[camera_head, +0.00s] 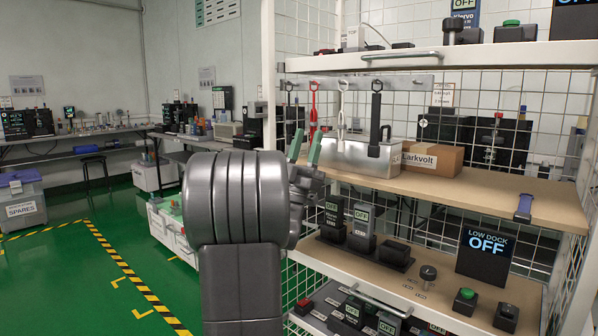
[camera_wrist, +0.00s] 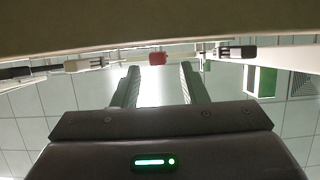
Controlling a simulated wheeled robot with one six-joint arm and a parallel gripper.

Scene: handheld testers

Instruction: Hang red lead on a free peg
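The red lead (camera_head: 313,103) hangs from the metal peg rail (camera_head: 405,83) under the top shelf, between a black lead (camera_head: 288,103) and a white lead (camera_head: 342,108). Another black lead (camera_head: 376,115) hangs further right. My gripper (camera_head: 305,148) is open and empty, its green-tipped fingers pointing up just below the red lead's lower end. In the wrist view, the red lead (camera_wrist: 158,58) shows as a small red end beyond and between the spread fingertips (camera_wrist: 158,82). No contact is visible. I cannot make out clearly which peg is free.
A metal case (camera_head: 350,158) and a cardboard box (camera_head: 430,159) stand on the middle shelf (camera_head: 480,190) behind and right of the gripper. Open floor lies left.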

